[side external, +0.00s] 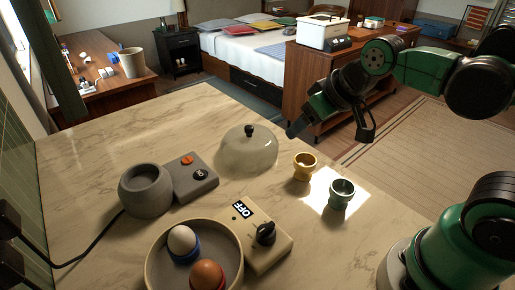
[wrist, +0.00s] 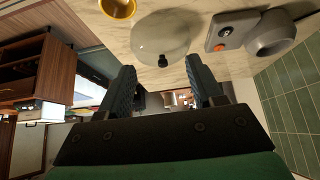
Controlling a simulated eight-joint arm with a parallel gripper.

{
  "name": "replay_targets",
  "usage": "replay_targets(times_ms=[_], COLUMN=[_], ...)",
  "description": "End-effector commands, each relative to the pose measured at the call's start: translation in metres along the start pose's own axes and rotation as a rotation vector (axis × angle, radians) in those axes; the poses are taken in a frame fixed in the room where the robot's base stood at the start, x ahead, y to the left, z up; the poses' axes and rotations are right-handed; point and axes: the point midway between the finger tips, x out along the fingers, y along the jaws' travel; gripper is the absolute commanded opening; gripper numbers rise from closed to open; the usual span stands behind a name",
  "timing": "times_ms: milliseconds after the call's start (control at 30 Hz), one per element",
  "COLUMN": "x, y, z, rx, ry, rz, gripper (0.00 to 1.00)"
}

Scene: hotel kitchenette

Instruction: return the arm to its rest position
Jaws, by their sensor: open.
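My arm is green and black and reaches in from the right in the side external view. My gripper (side external: 330,132) hangs beyond the counter's far right edge, above the floor, with its fingers apart and nothing between them. In the wrist view my gripper (wrist: 160,72) shows two dark ridged fingers spread wide. The marble counter (side external: 110,150) lies to the left of and below it. A clear dome with a black knob (side external: 248,155) stands on the counter, nearest to my gripper. It also shows in the wrist view (wrist: 158,36), upside down.
A yellow cup (side external: 304,166) and a green cup (side external: 341,194) stand near the counter's right side. A grey bowl-shaped appliance (side external: 147,190) and a round tray (side external: 155,275) with two eggs in cups stand left and front. A wooden cabinet (side external: 300,75) stands behind my gripper.

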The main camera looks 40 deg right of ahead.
Motion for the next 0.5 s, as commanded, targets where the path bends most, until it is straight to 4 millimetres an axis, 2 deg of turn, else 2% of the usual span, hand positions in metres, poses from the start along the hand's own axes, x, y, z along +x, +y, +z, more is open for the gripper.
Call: replay_targets(times_ms=[33,167,500], x=[0.001,0.002,0.002], y=[-0.001,-0.001,-0.001], z=[0.009,0.019,0.02], rx=[0.0,0.0,0.0], ry=[0.012,0.03,0.032], rz=[-0.001,-0.001,-0.001], gripper=[0.6,0.6,0.6])
